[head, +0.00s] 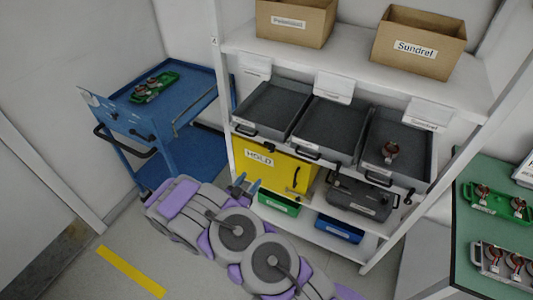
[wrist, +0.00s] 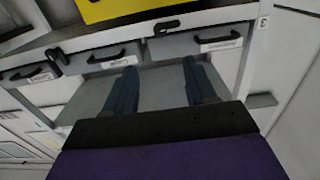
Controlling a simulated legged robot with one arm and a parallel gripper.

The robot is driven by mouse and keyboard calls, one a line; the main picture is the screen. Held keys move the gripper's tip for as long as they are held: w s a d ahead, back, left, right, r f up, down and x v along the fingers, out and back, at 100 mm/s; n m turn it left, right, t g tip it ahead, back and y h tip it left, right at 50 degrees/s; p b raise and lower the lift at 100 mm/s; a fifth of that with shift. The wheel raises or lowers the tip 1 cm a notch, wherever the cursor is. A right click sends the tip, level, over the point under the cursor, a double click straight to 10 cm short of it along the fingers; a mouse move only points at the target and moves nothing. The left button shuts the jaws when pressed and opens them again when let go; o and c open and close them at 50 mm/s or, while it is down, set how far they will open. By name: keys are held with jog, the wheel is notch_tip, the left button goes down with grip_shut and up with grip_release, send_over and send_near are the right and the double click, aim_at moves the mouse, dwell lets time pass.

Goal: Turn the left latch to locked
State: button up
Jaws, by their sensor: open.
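My gripper (head: 247,186) is open and empty, its two blue fingers apart in front of the lower left of the shelf unit. In the wrist view my gripper (wrist: 163,85) faces the drawer fronts, which appear upside down. A small dark lever (wrist: 165,26) shows on the light rail beside the yellow cabinet (wrist: 115,8), clear of the fingers. Another dark piece (wrist: 56,61) is farther left on that rail. These may be the latches; I cannot tell which is the left one or how either is set.
The yellow HOLD cabinet (head: 270,168) stands under three grey drawers (head: 326,128) with black handles. A dark case (head: 358,198) sits to its right. A blue trolley (head: 190,113) stands left; a green-topped table (head: 480,240) is right. Floor is clear at the lower left.

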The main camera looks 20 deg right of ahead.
aim_at(270, 151)
jog(key=b+x, duration=0.3)
jog(key=x, duration=1.2)
jog(key=shift+f, duration=0.1)
jog(key=shift+w+d+b, duration=0.4)
jog(key=shift+w+b, duration=0.05)
jog(key=shift+w, duration=0.1)
jog(key=shift+d, duration=0.15)
jog(key=shift+c, duration=0.2)
jog(key=c, duration=1)
